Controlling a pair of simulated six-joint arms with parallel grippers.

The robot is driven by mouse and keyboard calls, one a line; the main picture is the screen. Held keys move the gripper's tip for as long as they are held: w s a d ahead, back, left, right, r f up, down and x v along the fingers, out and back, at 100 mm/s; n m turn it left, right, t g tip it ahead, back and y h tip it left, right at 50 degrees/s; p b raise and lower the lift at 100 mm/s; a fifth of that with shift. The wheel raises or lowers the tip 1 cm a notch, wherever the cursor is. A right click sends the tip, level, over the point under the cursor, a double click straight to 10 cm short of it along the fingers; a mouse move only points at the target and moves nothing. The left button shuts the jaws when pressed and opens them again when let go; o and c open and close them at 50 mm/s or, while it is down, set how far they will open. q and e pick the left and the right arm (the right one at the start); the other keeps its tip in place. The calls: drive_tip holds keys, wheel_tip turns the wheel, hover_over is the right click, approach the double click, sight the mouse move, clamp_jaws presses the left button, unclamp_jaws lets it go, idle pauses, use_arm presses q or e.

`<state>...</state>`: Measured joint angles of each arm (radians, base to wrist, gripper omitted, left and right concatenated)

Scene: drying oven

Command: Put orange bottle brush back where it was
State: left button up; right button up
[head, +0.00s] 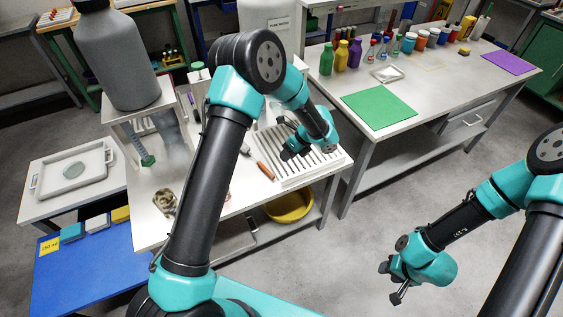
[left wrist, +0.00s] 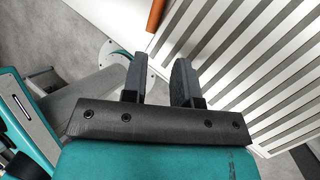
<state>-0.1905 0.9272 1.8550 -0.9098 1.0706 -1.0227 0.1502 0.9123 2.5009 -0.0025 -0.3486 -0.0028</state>
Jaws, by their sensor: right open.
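An orange-handled tool (head: 265,171), which looks like the orange bottle brush, lies on the white bench just left of the slatted white rack (head: 316,168). Its far end is partly hidden, so I cannot tell its head clearly. In the left wrist view an orange rod (left wrist: 155,14) shows at the top edge, beyond the fingers. My left gripper (head: 287,152) is over the rack, right of the orange tool. In the left wrist view its two fingers (left wrist: 158,80) stand apart with nothing between them. My right gripper (head: 392,283) is open and empty over the floor at right.
My left arm hides part of the white bench (head: 150,220). A large grey bottle (head: 118,60) stands on a raised stand at left. A yellow bowl (head: 290,205) sits below the bench. The back table holds a green mat (head: 378,108) and several bottles.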

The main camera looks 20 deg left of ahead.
use_arm(q)
drive_tip(key=v, duration=0.5)
drive_tip(key=shift+d+r, duration=0.15)
drive_tip(key=shift+r, duration=0.1)
drive_tip(key=s+f+n+h, duration=0.1)
drive_tip(key=s+f, duration=0.1)
drive_tip(key=s+f+n+h, duration=0.1)
drive_tip(key=s+f+n, duration=0.1)
drive_tip(key=f, duration=0.1)
drive_tip(key=s+f+n+g+h, duration=0.1)
drive_tip(key=s+f, duration=0.1)
drive_tip(key=f, duration=0.1)
drive_tip(key=shift+s+a+f+h, duration=0.15)
drive_tip(key=shift+s+a+h, duration=0.2)
drive_tip(key=shift+h, duration=0.05)
drive_tip(key=s+a+f+n+t+h, duration=0.2)
drive_tip(key=s+f+n+h, duration=0.1)
drive_tip(key=s+n, duration=0.6)
drive_tip(key=s+a+f+n+t+h, duration=0.2)
drive_tip(key=s+f+n, duration=0.4)
drive_tip(key=s+n, duration=0.4)
drive_tip(key=shift+a+n+h, duration=0.15)
drive_tip(key=shift+n+h, duration=0.25)
drive_tip(key=shift+n, duration=0.5)
